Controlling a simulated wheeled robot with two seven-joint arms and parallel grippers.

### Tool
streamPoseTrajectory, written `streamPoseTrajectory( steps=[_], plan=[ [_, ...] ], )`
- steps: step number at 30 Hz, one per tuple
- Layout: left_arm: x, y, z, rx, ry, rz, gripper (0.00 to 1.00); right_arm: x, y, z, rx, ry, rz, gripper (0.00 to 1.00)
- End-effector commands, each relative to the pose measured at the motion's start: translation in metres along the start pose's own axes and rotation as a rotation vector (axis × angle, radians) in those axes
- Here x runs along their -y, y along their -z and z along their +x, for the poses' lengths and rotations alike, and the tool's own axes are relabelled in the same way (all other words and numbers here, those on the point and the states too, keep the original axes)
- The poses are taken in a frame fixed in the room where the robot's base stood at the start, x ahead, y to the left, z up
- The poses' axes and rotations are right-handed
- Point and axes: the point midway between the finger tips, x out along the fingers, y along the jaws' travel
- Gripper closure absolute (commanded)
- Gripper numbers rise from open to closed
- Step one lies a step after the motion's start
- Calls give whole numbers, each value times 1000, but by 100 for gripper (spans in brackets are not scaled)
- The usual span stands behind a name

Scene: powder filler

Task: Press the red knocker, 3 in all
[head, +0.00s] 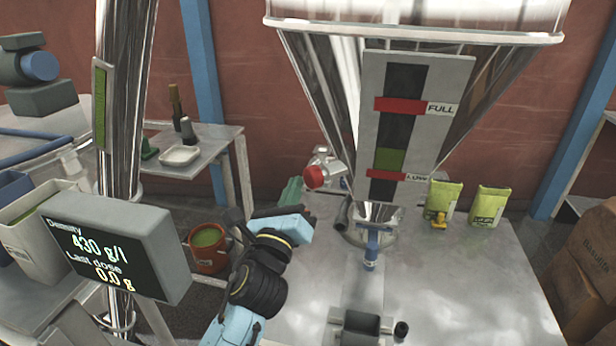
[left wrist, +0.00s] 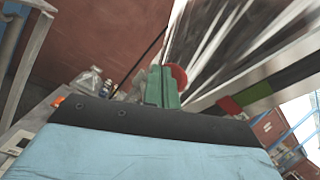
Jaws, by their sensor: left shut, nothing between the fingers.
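The red knocker (head: 314,177) is a round red cap on a metal fitting, at the left side of the hopper's lower cone. My left gripper (head: 292,190) has green fingers, shut and empty, just left of and slightly below the knocker in the head view. In the left wrist view the shut green fingers (left wrist: 161,87) point up, and the red knocker (left wrist: 179,76) shows just behind and right of their tips, partly hidden. I cannot tell whether they touch. My right gripper is not in view.
A display (head: 120,245) reads density 430 g/l and last dose 0.0 g. The hopper's level plate (head: 412,130) shows FULL and LOW marks. Two green bags (head: 490,205) stand at the table's back right.

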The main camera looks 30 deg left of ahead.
Motion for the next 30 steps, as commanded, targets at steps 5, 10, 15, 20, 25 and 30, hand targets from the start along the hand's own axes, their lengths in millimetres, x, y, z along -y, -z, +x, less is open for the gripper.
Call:
streamPoseTrajectory(
  steps=[5, 10, 15, 20, 25, 30],
  plan=[
    [-2, -2, -3, 0, 0, -1, 100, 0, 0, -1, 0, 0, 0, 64],
    [-2, -2, -3, 1, 0, 0, 100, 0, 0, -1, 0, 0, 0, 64],
    [-6, -6, -8, -1, -1, 1, 100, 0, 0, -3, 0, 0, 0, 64],
    [-14, -15, -20, -1, 0, 2, 100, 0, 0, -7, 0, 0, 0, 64],
    [-23, -23, -31, -1, -1, 1, 100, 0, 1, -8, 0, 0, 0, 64],
    [-27, -28, -37, 0, 0, 1, 100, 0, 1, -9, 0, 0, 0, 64]
  ],
)
